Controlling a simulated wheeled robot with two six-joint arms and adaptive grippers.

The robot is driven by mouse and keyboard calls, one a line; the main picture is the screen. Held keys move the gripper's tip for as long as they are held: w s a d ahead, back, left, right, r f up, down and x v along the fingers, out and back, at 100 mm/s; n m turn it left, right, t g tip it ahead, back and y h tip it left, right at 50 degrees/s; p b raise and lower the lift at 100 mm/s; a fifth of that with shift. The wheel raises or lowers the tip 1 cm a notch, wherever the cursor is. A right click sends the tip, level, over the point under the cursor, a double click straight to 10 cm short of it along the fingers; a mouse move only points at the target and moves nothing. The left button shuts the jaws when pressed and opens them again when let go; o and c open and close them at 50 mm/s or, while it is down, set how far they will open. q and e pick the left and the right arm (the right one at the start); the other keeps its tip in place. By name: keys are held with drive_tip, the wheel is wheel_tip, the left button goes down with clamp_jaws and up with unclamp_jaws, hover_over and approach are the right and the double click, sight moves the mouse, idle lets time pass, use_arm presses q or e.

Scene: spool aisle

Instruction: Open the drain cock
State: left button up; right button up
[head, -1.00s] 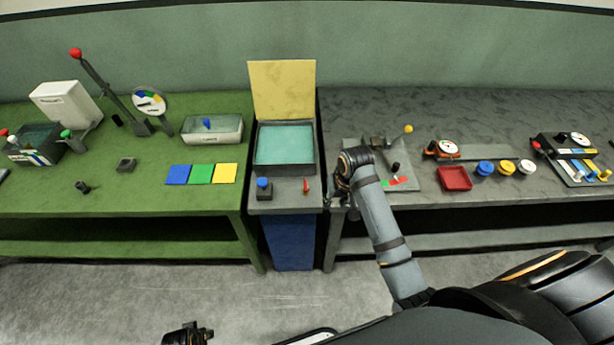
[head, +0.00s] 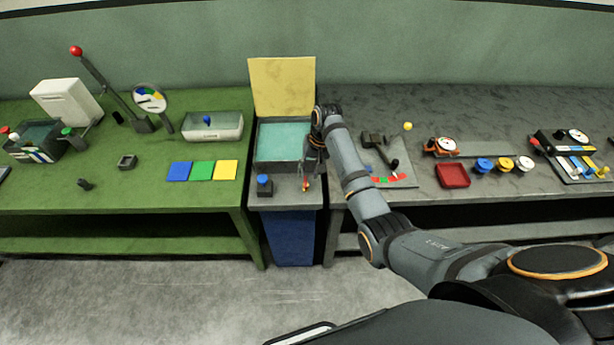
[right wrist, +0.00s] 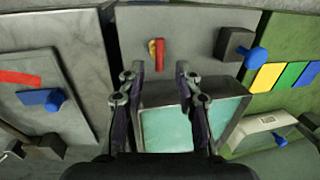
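The drain cock, a small red handle with a brassy yellow part (head: 306,184), sits on the grey front ledge of the tank unit, below the teal basin (head: 284,142). In the right wrist view the drain cock (right wrist: 157,52) is just beyond the fingertips, near the middle between them. My right gripper (head: 309,168) is over the right side of the basin, close to the drain cock. In the right wrist view its two fingers (right wrist: 160,75) are spread apart with nothing between them. My left gripper is out of view.
A blue knob on a dark block (head: 264,186) stands left of the drain cock on the same ledge. A yellow panel (head: 282,88) rises behind the basin. Blue, green and yellow tiles (head: 202,171) lie on the green bench; a red tray (head: 452,175) is on the grey bench.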

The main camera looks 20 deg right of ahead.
sight(306, 182)
drive_tip(key=f, duration=0.4)
drive_tip(key=shift+w+a+f, duration=0.1)
drive_tip(key=shift+w+a, duration=0.05)
drive_tip(key=shift+a, duration=0.25)
drive_tip(key=shift+c, duration=0.2)
clamp_jaws()
